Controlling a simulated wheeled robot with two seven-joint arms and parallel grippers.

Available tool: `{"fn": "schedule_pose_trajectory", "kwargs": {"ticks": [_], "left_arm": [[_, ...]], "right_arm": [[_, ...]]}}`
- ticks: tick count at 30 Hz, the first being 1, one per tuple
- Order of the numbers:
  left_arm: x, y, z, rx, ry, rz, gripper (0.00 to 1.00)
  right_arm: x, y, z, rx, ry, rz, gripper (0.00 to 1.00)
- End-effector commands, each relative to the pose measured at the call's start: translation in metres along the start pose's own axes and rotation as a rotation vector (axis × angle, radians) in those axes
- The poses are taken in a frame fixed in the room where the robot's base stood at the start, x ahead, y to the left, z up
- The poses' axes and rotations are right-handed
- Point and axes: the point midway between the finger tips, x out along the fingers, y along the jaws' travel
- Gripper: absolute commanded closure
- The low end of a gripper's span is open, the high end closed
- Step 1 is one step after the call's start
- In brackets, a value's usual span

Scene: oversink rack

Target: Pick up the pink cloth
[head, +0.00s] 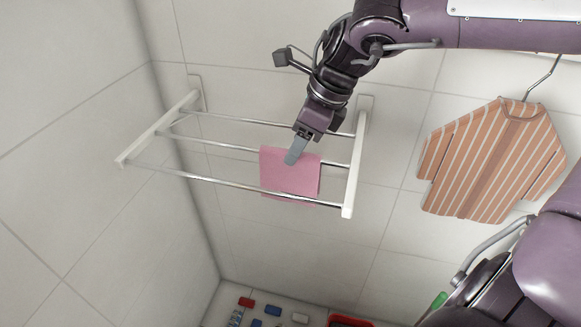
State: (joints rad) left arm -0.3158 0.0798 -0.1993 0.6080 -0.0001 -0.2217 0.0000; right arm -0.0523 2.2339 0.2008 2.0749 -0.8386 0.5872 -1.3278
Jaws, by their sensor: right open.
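The pink cloth (305,181) hangs folded over a bar of the wall rack (352,190), towards the rack's right end. My right gripper (292,158) comes down from above, and its fingers overlap the upper left part of the cloth in the picture. The gripper is open. I cannot tell whether the fingers touch the cloth or stand just in front of it. My left gripper is not in view.
The rack has several metal bars between white side arms and is fixed to the tiled wall. A striped orange garment (490,160) hangs from a hook on the right. Small coloured blocks (246,302) and a red tray (350,322) lie below. The rack's left half is empty.

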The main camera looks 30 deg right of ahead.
Motion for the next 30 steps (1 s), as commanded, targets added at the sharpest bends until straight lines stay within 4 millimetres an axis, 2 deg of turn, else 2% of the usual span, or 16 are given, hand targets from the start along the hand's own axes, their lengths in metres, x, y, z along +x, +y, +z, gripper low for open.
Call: {"fn": "schedule_pose_trajectory", "kwargs": {"ticks": [1,5,13,24,30], "left_arm": [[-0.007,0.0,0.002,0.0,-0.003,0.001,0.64],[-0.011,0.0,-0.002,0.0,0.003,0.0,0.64],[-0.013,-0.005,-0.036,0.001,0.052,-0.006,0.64],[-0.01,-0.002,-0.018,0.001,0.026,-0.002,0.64],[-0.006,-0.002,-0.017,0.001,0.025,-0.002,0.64]], "right_arm": [[0.005,0.001,0.0,0.001,0.004,0.006,0.46],[0.024,0.0,0.0,0.002,0.003,0.004,0.46],[0.035,0.0,0.001,0.001,-0.001,0.0,0.46],[0.036,0.0,0.0,0.001,-0.001,0.0,0.46],[0.038,0.0,-0.001,0.001,-0.001,0.0,0.46]]}}
